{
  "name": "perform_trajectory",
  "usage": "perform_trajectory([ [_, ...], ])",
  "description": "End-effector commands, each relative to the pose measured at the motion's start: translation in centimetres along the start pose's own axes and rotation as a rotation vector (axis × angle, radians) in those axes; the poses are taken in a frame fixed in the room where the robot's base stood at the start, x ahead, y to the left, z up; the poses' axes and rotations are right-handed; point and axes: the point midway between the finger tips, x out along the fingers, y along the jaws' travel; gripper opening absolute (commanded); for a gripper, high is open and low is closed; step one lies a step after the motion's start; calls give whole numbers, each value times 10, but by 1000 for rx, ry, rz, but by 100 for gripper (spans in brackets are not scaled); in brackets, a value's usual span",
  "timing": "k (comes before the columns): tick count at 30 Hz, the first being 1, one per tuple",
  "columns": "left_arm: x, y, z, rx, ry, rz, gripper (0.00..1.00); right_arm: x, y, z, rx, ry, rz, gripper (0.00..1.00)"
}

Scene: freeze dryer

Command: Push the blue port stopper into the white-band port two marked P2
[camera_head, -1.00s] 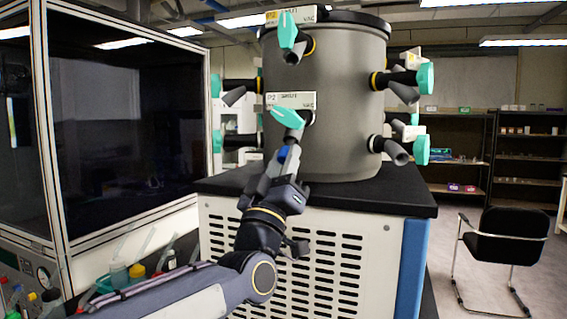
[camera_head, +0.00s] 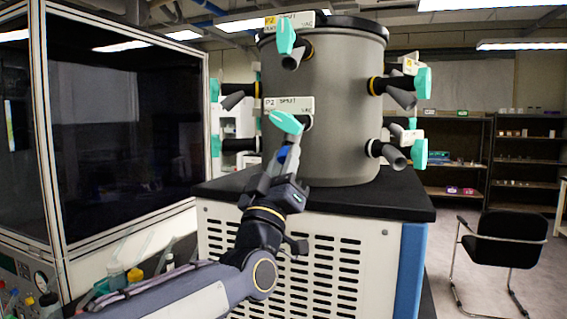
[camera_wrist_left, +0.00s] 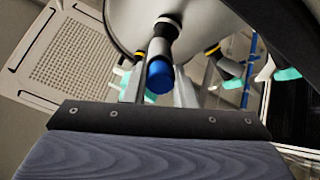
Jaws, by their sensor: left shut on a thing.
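The blue port stopper (camera_head: 282,153) sits at the tips of my left gripper (camera_head: 279,163), which is shut on it. It also shows in the left wrist view (camera_wrist_left: 159,77), between the two fingers. Right above it there is a grey angled port tube (camera_wrist_left: 157,48) with a white band (camera_wrist_left: 167,21) where it meets the chamber. In the head view the lower plate marked P2 (camera_head: 288,104) and a teal handle (camera_head: 286,121) are just above the stopper. The stopper lines up closely with the tube mouth; I cannot tell how deep it sits. My right gripper is not in view.
The grey drum chamber (camera_head: 340,110) carries more ports, including a yellow-banded one (camera_head: 293,58) above and others at right. The black top (camera_head: 375,200) of the white cabinet lies below. A glass-fronted box (camera_head: 125,130) stands at left. A chair (camera_head: 505,240) is at right.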

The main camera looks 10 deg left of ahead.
Motion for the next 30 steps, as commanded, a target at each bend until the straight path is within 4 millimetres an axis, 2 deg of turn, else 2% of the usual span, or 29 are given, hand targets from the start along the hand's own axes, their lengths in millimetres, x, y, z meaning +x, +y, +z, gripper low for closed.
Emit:
perform_trajectory([
  [1, 2, 0, -2, 0, 4, 0, 0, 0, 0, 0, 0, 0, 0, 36],
  [2, 2, 0, -2, 0, 4, 0, 25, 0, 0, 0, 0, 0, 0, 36],
  [6, 2, 0, -1, 0, 3, 0, 44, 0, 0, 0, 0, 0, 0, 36],
  [8, 2, 0, -1, 0, 3, 0, 49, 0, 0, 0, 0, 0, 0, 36],
  [17, -2, 0, 0, 0, 1, 0, 49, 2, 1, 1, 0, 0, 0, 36],
  [30, -68, -1, 0, 0, 2, 0, 49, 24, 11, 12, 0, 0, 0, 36],
])
